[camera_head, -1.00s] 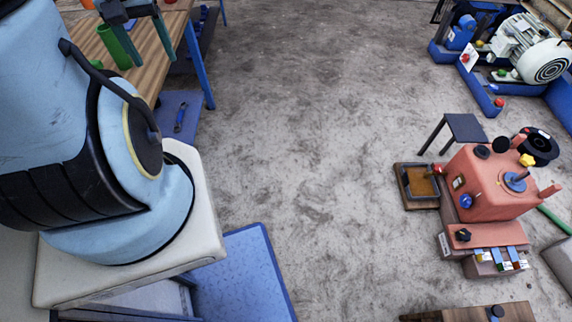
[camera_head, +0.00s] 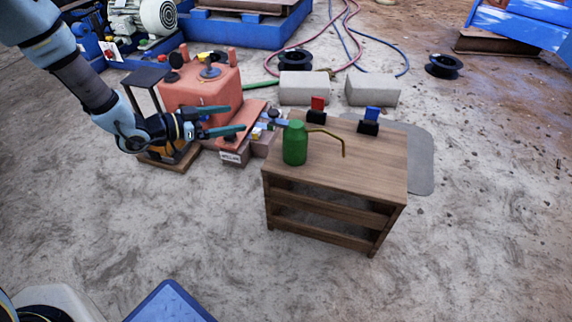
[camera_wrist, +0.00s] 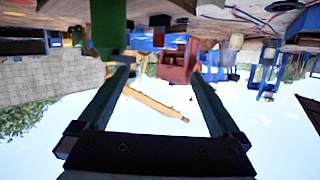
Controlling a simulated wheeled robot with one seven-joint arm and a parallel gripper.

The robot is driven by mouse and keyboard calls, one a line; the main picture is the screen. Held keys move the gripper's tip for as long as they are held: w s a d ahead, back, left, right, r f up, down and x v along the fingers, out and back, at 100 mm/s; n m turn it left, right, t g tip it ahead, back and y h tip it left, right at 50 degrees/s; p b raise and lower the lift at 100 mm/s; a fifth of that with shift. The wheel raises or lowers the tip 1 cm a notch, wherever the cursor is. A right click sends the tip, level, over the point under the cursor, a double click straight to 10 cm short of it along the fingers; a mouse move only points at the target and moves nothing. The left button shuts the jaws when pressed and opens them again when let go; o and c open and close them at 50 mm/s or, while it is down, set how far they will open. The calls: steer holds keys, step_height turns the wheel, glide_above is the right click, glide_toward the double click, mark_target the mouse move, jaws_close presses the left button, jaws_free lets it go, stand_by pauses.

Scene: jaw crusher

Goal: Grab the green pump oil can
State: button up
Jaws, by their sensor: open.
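In the wrist view, which looks upside down, the can (camera_wrist: 108,28) shows at the upper left, by the left fingertip and not centred between the fingers of my gripper (camera_wrist: 160,70).
The wooden table (camera_head: 345,178) also bears a red-topped block (camera_head: 317,111) and a blue-topped block (camera_head: 369,121) at the back. A red machine (camera_head: 200,88) stands close behind my forearm. Concrete blocks (camera_head: 305,88) lie behind the table.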

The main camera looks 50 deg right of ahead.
mark_target(296, 134)
steer(key=s+d+f+m+g+b, duration=0.1)
steer(key=s+f+m+g+b, duration=0.3)
steer(key=s, duration=0.5)
steer(key=shift+n+g+h, duration=0.4)
steer(key=shift+n+g, duration=0.1)
steer(key=shift+n, duration=0.3)
steer(key=x, duration=0.3)
steer(key=b+x, duration=0.1)
steer(key=x, duration=0.6)
steer(key=shift+s+d+f, duration=0.15)
steer(key=shift+d+f, duration=0.05)
steer(key=shift+f, duration=0.15)
jaws_close()
